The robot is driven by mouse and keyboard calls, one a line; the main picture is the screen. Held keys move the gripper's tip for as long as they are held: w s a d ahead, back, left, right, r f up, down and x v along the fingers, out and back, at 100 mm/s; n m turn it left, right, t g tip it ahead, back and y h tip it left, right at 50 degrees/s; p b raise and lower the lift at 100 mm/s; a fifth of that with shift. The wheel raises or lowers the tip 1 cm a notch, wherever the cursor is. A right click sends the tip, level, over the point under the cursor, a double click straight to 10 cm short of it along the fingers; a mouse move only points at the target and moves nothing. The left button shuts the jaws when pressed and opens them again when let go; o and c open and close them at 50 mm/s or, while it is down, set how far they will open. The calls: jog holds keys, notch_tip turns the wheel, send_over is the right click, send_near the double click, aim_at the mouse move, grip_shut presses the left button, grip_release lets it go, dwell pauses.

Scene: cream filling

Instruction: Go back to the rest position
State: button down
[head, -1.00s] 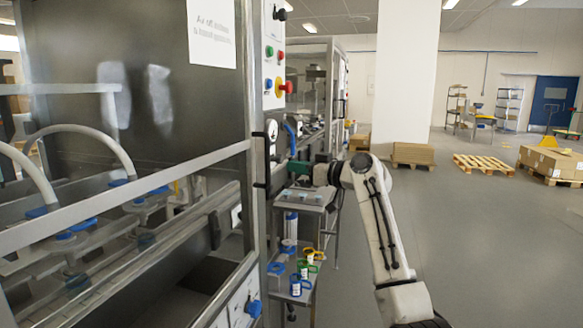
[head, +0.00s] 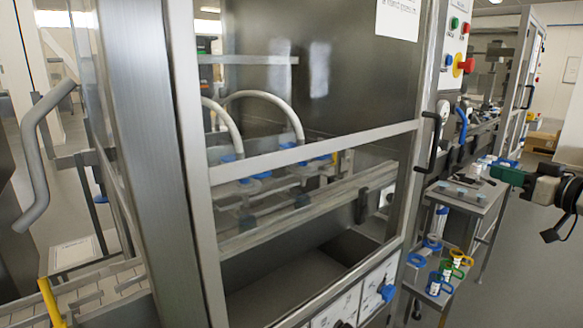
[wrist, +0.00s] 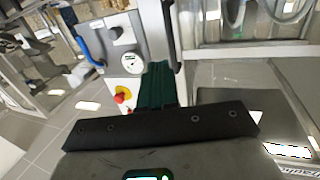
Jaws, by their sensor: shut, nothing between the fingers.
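My gripper (head: 498,174) shows at the right edge of the head view, with dark green fingers pointing left. It is shut and empty, above or in front of the small steel side table (head: 470,196); the exact gap cannot be told. In the wrist view the green fingers (wrist: 158,82) are together in the middle, with nothing between them. Most of my arm is out of the head view. The filling machine (head: 300,165) stands to the left of my gripper, with a framed clear door and a vertical black handle (head: 428,142).
Blue, green and yellow ringed parts (head: 441,270) sit on the table's lower shelf. A control panel with coloured buttons (head: 463,65) is on the machine's front. A grey bent handle (head: 42,160) and a yellow post (head: 51,303) are at the left. Open floor (head: 522,270) lies at the right.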

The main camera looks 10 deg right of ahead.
jog(key=s+a+f+m+g+p, duration=0.1)
jog(key=a+f+g, duration=0.1)
jog(key=a+f, duration=0.55)
jog(key=s+a+f+g+p, duration=0.15)
jog(key=a+f, duration=0.25)
jog(key=f, duration=0.7)
jog(key=s+a+f+g+p, duration=0.1)
jog(key=s+a+f+g, duration=0.4)
jog(key=s+a+f, duration=0.55)
jog(key=s+a+f+m+g+h+p, duration=0.1)
jog(key=s+a+f+g+h+p, duration=0.2)
jog(key=s+f, duration=0.75)
jog(key=s+a+m+g+h, duration=0.1)
jog(key=s+g, duration=0.3)
jog(key=s, duration=1.4)
jog(key=shift+s+a+r, duration=0.15)
jog(key=shift+s+r, duration=0.1)
jog(key=shift+s, duration=0.1)
jog(key=c, duration=1.9)
grip_release()
jog(key=shift+g, duration=0.25)
